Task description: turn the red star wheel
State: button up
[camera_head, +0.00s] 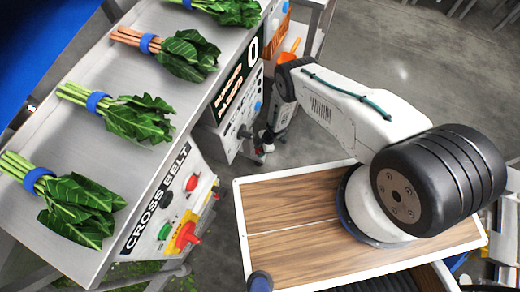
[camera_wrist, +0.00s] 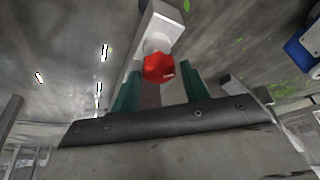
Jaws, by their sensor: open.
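A red faceted knob or wheel (camera_wrist: 158,67) on a pale grey block or post (camera_wrist: 163,25) shows in the wrist view. It appears between the two green fingers of my gripper (camera_wrist: 161,75), which are open and apart. I cannot tell how deep it lies between the fingers or whether they touch it. In the head view my gripper (camera_head: 266,141) is small and partly hidden by my arm, low beside a white control panel.
A metal belt table (camera_head: 60,150) with several banded bunches of greens (camera_head: 135,118) runs along the left. An orange part (camera_head: 290,50) stands behind the white panel (camera_head: 243,120). Bare concrete floor (camera_head: 420,60) lies at the upper right.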

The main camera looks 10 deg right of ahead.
jog(key=shift+f, duration=0.1)
jog(key=c, duration=0.7)
jog(key=m+t, duration=0.1)
jog(key=m, duration=0.2)
jog(key=shift+s+m+t, duration=0.15)
jog(key=shift+m+t, duration=0.15)
jog(key=shift+m+t+h, duration=0.3)
jog(key=shift+m+t, duration=0.3)
jog(key=shift+m, duration=1.4)
